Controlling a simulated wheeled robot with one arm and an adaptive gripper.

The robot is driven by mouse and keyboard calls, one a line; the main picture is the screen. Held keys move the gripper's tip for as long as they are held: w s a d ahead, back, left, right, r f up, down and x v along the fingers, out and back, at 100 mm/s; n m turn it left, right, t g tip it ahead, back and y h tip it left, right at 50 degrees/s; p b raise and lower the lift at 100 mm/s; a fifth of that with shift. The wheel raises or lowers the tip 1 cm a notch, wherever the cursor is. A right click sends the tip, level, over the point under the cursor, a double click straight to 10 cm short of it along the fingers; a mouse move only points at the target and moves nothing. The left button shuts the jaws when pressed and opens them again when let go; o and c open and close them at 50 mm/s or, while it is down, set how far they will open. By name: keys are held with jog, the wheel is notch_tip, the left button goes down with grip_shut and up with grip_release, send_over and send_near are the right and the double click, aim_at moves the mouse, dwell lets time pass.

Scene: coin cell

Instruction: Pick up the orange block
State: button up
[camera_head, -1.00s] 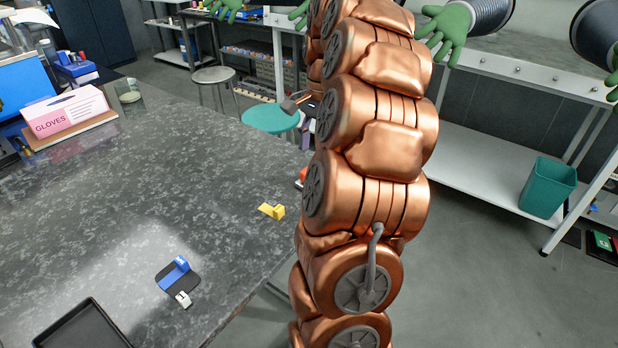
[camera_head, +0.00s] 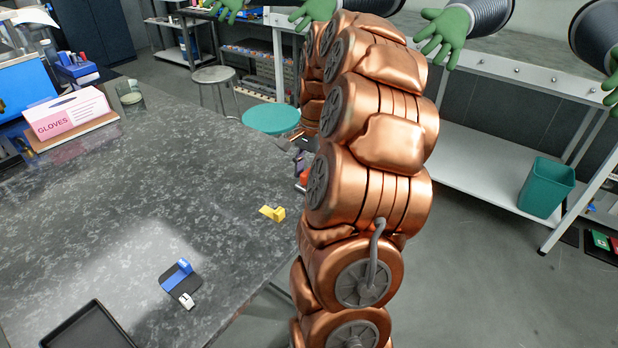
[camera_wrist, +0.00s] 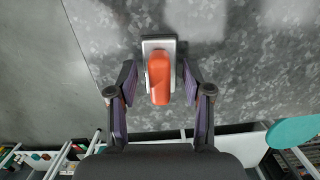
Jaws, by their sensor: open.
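The orange block (camera_wrist: 159,84) lies on a pale grey base (camera_wrist: 149,43) on the table, in the upper middle of the wrist view. In the head view only a small orange-red part of it (camera_head: 304,177) shows at the table's right edge, beside my arm. My gripper (camera_wrist: 159,70) is open, with one finger on each side of the block and visible gaps between. In the head view my gripper (camera_head: 300,158) shows partly, just above the block; my arm hides the rest.
A yellow piece (camera_head: 273,213) sits on the table (camera_head: 150,190) left of my arm. A blue and white item on a black pad (camera_head: 180,285) and a black tray (camera_head: 85,328) lie nearer. A teal stool (camera_head: 271,119) stands beyond the edge.

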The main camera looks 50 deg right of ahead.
aim_at(307, 171)
jog(key=shift+c, duration=0.2)
grip_shut()
jog(key=shift+r, duration=0.1)
dwell(0.4)
jog(key=shift+r+b, duration=0.5)
jog(key=shift+r, duration=1.15)
jog(key=shift+a+r, duration=0.1)
jog(key=shift+a, duration=0.05)
jog(key=s+a+b, duration=0.1)
jog(key=s+a, duration=0.1)
jog(key=a, duration=0.2)
jog(key=s+a+r+b, duration=0.1)
jog(key=s+a, duration=0.2)
jog(key=a, duration=0.2)
jog(key=s+a+b, duration=0.1)
jog(key=s+a, duration=0.2)
jog(key=a, duration=0.1)
jog(key=shift+s+a+r, duration=0.1)
jog(key=shift+a+r, duration=0.1)
